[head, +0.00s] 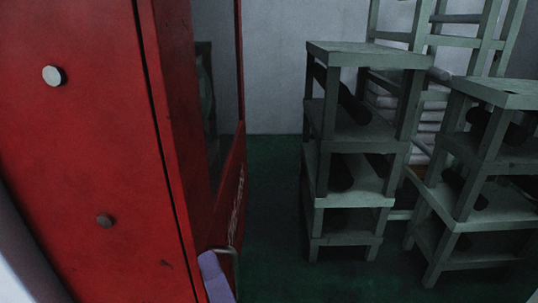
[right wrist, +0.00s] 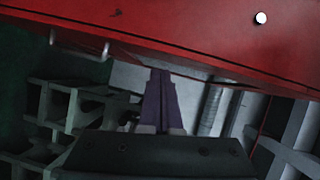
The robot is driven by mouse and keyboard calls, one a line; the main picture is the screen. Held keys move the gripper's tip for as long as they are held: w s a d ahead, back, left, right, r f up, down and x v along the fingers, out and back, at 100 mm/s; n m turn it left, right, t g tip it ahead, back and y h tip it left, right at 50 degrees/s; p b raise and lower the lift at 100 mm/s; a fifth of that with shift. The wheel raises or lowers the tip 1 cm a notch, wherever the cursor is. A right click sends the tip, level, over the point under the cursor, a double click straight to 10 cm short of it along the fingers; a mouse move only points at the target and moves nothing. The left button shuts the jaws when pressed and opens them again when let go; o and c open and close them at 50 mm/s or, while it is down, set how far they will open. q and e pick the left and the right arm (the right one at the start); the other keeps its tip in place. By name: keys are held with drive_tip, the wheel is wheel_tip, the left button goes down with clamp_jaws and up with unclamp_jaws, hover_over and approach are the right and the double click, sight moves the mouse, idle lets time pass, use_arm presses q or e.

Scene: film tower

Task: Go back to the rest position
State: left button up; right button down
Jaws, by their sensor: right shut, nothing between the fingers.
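My right gripper (head: 213,277) shows as a pale purple finger low in the head view, at the right edge of the red cabinet (head: 70,160). It overlaps a metal handle (head: 232,252) in that view; I cannot tell whether they touch. In the right wrist view the two purple fingers (right wrist: 159,100) are together, shut with nothing between them. They are just below the red cabinet's edge (right wrist: 190,30), and the handle (right wrist: 80,45) is off to their left. My left gripper is not in view.
Pale green stepped racks (head: 350,130) holding dark rolls stand at the right, with another rack (head: 480,170) beside them. The green floor (head: 270,200) between cabinet and racks is clear. A round knob (head: 54,75) sticks out of the cabinet.

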drive_tip(key=s+d+n+g+h+p, duration=0.3)
drive_tip(key=s+d+n+g+h, duration=0.1)
drive_tip(key=d, duration=0.8)
drive_tip(key=s+d+n+g+h+p, duration=0.3)
drive_tip(key=s+d+n+g, duration=0.4)
drive_tip(key=d, duration=0.5)
drive_tip(key=shift+s+d+r+n+h, duration=0.3)
drive_tip(key=shift+s+n+h, duration=0.35)
drive_tip(key=shift+s, duration=0.6)
drive_tip(key=shift+f, duration=0.1)
